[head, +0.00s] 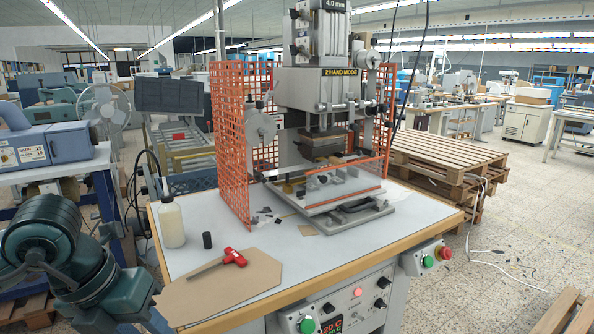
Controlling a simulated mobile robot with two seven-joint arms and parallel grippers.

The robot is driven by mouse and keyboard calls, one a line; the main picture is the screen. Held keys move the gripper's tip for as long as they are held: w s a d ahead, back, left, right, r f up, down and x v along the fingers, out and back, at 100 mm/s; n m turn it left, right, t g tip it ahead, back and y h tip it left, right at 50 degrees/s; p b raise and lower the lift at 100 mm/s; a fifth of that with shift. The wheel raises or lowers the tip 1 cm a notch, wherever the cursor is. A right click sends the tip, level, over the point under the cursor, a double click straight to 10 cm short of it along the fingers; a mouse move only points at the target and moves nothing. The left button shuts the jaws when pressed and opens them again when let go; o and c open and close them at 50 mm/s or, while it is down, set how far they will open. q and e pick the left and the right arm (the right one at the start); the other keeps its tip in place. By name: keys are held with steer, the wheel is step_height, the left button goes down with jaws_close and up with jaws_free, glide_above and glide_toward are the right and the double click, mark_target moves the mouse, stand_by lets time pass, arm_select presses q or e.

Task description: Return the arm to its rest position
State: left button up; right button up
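Neither of my grippers shows in the head view, and no part of my arms can be made out with certainty. The foil stamping press (318,92) stands upright on the white worktable (330,247), labelled "2 HAND MODE". Its head is above a flat lower plate (345,190), with a gap between them. An orange mesh guard (232,150) stands around the press's sides.
A pale bottle (171,222), a small black cylinder (207,240) and a red-handled tool (234,257) on a brown board (222,288) are at the table's left. Green buttons (429,262) sit at the front. Wooden pallets (440,165) are behind right; teal machinery (60,250) is left.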

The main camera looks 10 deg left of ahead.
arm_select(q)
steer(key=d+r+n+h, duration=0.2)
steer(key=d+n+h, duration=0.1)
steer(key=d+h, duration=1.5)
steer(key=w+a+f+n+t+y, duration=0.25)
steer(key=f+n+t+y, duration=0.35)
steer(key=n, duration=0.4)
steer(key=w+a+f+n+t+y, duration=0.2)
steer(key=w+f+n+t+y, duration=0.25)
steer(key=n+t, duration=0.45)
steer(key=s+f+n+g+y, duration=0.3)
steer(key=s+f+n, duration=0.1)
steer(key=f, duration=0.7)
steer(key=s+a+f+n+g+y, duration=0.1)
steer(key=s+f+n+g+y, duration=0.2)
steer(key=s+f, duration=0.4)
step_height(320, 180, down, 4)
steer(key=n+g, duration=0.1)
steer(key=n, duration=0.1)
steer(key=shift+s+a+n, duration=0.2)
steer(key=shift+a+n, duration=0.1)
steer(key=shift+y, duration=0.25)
